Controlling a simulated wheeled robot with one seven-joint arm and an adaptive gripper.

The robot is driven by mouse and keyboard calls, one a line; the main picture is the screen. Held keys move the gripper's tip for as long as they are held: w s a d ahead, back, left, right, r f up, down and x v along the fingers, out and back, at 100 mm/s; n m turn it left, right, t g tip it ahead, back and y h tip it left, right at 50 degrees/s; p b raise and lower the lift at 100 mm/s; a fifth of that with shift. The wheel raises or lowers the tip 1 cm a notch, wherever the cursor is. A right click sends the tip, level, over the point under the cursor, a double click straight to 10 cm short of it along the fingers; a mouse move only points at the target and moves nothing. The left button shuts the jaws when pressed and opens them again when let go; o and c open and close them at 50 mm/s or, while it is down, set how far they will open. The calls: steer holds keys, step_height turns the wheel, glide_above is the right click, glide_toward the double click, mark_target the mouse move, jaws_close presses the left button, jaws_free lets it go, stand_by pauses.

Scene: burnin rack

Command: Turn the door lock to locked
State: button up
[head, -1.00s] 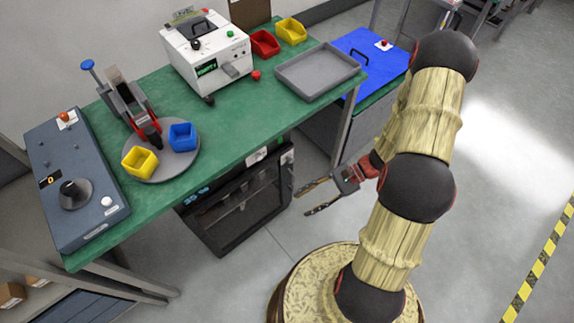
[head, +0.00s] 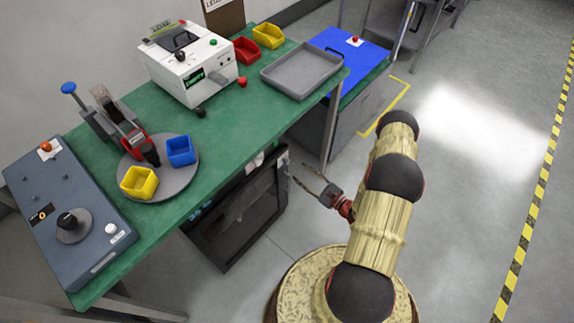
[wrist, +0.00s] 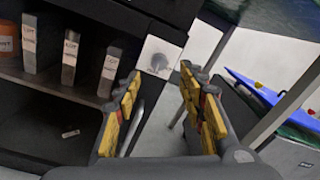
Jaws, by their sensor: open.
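The black cabinet (head: 235,215) with a dark front stands under the green bench. In the wrist view, a pale square plate with a dark round knob (wrist: 160,56), apparently the door lock, sits at the cabinet's upper right corner. In the head view this plate is small (head: 283,160), and its knob setting is unreadable. My gripper (head: 304,176) is open and empty, just right of the cabinet's upper right corner. In the wrist view, the yellow-padded fingers of my gripper (wrist: 160,95) stand on either side below the plate, apparently without touching it.
Several labelled grey boxes (wrist: 69,58) and an orange item (wrist: 8,40) stand on the cabinet's shelf. The green bench (head: 225,130) overhangs the cabinet, with a bench leg (head: 331,125) to the right. The floor (head: 450,180) at right is clear.

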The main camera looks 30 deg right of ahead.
mark_target(288, 163)
steer(key=shift+b+x, duration=0.95)
steer(key=shift+x, duration=2.95)
steer(key=shift+a, duration=0.1)
steer(key=shift+c, duration=1.1)
steer(key=c, duration=0.7)
jaws_close()
